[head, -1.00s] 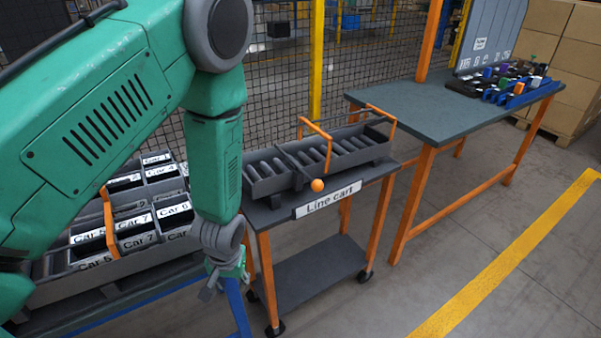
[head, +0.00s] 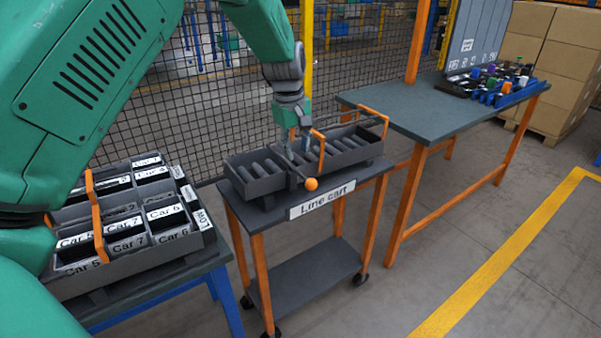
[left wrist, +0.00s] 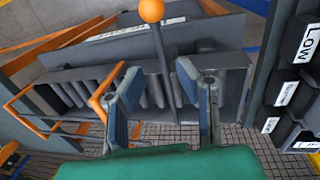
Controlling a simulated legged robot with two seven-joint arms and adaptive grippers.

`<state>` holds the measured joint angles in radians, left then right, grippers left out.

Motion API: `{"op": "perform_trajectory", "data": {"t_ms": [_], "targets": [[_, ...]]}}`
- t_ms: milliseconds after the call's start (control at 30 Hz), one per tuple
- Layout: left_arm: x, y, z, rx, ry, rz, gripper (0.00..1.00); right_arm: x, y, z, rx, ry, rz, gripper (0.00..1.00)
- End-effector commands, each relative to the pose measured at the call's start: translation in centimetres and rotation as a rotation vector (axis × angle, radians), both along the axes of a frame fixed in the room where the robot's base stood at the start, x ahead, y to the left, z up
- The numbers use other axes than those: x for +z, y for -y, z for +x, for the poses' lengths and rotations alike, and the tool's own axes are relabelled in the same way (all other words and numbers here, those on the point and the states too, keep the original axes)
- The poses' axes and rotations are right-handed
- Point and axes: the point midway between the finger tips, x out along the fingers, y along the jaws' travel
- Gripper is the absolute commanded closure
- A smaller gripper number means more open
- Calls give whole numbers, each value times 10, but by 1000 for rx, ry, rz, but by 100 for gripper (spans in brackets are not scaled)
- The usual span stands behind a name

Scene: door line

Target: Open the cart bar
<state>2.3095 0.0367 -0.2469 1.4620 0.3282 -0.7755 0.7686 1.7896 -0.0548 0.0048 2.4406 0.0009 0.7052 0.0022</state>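The line cart (head: 322,199) stands mid-view with a grey compartment tray (head: 347,158) on top. A dark lever ending in an orange ball (head: 311,184) sits at the tray's front; the ball also shows in the left wrist view (left wrist: 151,10). Orange brackets joined by a dark rod (head: 345,121) rise over the tray. My left gripper (head: 297,160) points down over the tray, near the lever. In the left wrist view my left gripper (left wrist: 158,76) has its fingers apart, with the dark lever (left wrist: 164,62) showing between them; contact cannot be told. My right gripper is not in view.
A rack of labelled bins (head: 130,222) stands on a blue-legged table at the left. A grey workbench (head: 415,112) with coloured parts is at the right. Mesh fencing runs behind the cart. The floor at the front right is clear.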

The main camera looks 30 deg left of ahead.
Motion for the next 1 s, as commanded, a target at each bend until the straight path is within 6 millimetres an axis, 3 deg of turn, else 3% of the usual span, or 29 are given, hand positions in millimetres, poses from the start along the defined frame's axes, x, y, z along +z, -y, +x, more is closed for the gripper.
{"op": "perform_trajectory", "data": {"t_ms": [100,300,500,767,867,1000], "targets": [[-27,1,2,0,-1,0,71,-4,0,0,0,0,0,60],[-57,3,6,-2,0,2,71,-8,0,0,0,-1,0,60],[-68,4,7,-2,0,1,71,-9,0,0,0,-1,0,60],[-69,4,8,-2,1,1,71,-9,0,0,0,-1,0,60],[-69,4,8,-2,1,1,100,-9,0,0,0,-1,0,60],[-69,3,8,-2,1,1,100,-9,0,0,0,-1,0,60]]}}
